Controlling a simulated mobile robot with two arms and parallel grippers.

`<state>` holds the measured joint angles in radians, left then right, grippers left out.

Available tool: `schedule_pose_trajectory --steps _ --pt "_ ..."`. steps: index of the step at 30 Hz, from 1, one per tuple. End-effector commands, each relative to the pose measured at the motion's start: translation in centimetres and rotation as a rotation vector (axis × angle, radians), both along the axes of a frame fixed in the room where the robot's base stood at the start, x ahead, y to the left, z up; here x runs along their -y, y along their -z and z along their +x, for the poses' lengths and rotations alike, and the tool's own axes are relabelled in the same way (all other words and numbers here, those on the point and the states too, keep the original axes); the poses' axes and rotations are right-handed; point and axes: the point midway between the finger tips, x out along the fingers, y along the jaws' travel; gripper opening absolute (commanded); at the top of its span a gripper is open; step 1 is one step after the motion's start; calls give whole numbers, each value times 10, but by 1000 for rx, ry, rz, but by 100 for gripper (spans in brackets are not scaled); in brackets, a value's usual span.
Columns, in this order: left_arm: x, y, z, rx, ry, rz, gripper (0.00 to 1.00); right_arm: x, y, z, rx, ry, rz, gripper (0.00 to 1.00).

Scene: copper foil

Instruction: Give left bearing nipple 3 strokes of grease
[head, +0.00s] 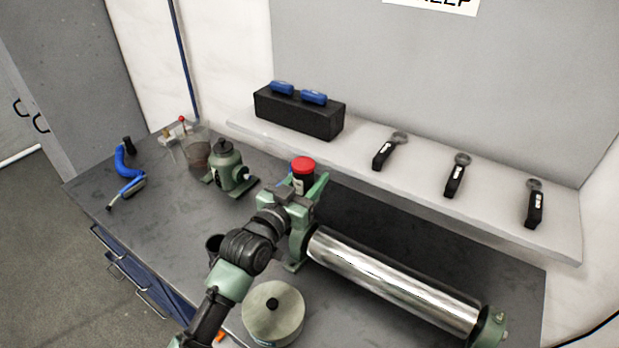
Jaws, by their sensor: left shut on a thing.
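The bright metal roller (390,280) lies across the bench between two green bearings. The right bearing (490,328) is at the lower right, with a small brass-coloured nipple (503,318). My left gripper (308,190) is above the left bearing, shut on what looks like a dark, upright container with a red cap (303,164). Its lower part is hidden, and I cannot tell whether it touches the bearing. My right gripper is not in view.
A round pale tin (273,313) stands near the front edge. A green pump-like unit (229,170), a clear beaker (196,155) and a blue tool (126,172) are at the left. The shelf holds a black block (298,112) and several black-handled tools (455,180).

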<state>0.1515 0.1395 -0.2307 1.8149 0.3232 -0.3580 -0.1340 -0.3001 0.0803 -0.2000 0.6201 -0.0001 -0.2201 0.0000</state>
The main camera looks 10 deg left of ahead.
Motion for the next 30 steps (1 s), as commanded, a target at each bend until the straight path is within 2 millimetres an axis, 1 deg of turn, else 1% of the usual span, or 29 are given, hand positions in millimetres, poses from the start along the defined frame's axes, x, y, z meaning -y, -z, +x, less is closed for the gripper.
schedule_pose_trajectory --steps 22,30 --pt "0 17 0 -6 1 1 0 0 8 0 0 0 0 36" --pt "0 17 -1 -8 1 2 0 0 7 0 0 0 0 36"
